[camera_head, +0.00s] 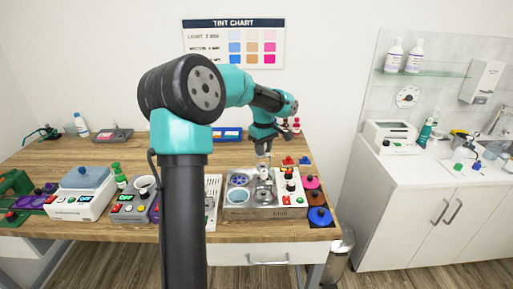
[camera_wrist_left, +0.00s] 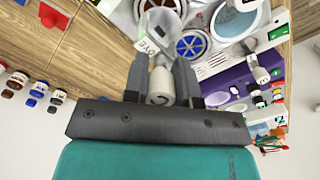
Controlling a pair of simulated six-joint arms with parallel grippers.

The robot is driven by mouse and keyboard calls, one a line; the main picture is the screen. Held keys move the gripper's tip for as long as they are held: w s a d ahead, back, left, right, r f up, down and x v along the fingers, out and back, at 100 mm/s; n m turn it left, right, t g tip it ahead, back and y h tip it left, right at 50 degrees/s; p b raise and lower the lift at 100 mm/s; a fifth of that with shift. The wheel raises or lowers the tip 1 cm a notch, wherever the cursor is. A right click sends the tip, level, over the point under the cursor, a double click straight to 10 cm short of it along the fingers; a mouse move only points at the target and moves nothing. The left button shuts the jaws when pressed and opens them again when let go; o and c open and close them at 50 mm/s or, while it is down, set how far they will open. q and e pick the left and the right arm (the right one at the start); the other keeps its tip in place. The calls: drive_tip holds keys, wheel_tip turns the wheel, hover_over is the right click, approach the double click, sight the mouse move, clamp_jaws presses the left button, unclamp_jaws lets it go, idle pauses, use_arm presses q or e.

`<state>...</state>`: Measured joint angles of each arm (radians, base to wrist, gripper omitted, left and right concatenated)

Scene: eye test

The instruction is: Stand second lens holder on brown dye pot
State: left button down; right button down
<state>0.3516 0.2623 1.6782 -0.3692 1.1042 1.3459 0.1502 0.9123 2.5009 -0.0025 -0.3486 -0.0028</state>
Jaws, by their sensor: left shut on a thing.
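My left gripper (camera_head: 264,154) is over the metal-topped dye unit (camera_head: 262,212) in the head view. In the left wrist view its fingers (camera_wrist_left: 161,75) are shut on a pale, short cylinder (camera_wrist_left: 160,88), which looks like the top of a lens holder; its lower part is unclear. A round holder with blue spokes (camera_wrist_left: 193,43) lies beyond the fingers, and a blue-spoked one also shows in the head view (camera_head: 239,180). The brown dye pot (camera_head: 315,198) stands right of the unit, between a pink-red pot (camera_head: 312,182) and a blue pot (camera_head: 319,216). My right gripper is out of view.
A pale blue bath (camera_head: 238,197) is at the unit's left. Red and green controls (camera_head: 290,187) are at its right. More devices, such as a white one with a blue lid (camera_head: 84,180), stand along the wooden table. The table's right edge is close to the pots.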

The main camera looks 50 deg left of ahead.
sight(263, 167)
use_arm(q)
drive_tip(key=shift+f, duration=0.15)
drive_tip(key=shift+f, duration=2.3)
drive_tip(key=shift+f, duration=0.35)
drive_tip(key=c, duration=0.5)
unclamp_jaws()
drive_tip(key=shift+r, duration=0.2)
drive_tip(key=shift+r, duration=2.85)
